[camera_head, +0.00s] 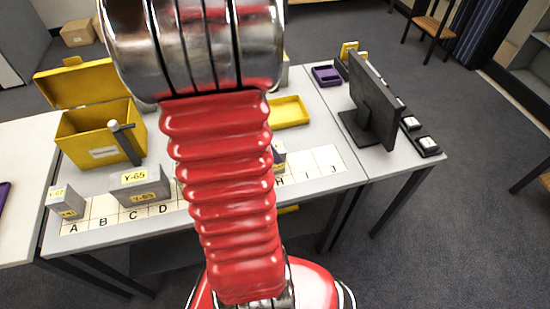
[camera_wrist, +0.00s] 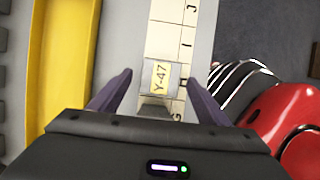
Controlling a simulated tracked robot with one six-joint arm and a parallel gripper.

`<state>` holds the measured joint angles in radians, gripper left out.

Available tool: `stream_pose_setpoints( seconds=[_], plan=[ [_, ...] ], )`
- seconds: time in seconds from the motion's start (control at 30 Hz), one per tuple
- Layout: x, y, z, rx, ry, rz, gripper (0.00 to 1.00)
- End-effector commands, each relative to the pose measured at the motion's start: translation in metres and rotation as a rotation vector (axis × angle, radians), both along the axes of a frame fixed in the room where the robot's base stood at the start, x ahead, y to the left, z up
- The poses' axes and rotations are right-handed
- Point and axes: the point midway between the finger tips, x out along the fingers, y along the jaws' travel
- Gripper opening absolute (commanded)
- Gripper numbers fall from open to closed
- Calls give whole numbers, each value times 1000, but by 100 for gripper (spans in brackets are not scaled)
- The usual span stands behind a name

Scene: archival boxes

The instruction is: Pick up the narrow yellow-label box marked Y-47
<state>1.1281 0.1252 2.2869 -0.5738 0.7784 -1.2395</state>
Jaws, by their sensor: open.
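In the wrist view, the narrow grey box with the yellow label Y-47 (camera_wrist: 161,75) stands on the lettered strip (camera_wrist: 172,40), near the letters G and H. My gripper (camera_wrist: 158,71) is open, with one purple finger on each side of the box and a visible gap to each. The box's lower part shows between the fingers; the gripper body hides what lies nearer. In the head view my red arm covers most of the middle of the table. A sliver of a grey box (camera_head: 279,157) shows beside the arm near H. My gripper is hidden there.
A box marked Y-65 (camera_head: 140,186) stands near C and D, and a narrow box (camera_head: 66,203) near A. An open yellow bin (camera_head: 78,124), a yellow tray (camera_head: 304,113) and a monitor (camera_head: 376,100) stand farther back. The strip around I and J is clear.

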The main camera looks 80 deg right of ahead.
Motion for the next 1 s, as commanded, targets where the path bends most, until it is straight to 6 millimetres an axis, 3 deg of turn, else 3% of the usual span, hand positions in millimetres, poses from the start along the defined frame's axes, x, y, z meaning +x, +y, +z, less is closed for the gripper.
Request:
stream_pose_setpoints(
  seconds=[0.23, 0.67, 1.0],
  plan=[
    [-9, -5, -25, 1, 0, 0, 70],
    [-10, -6, -29, 0, 0, -1, 70],
    [-21, -10, -63, 3, 0, -2, 70]
  ],
)
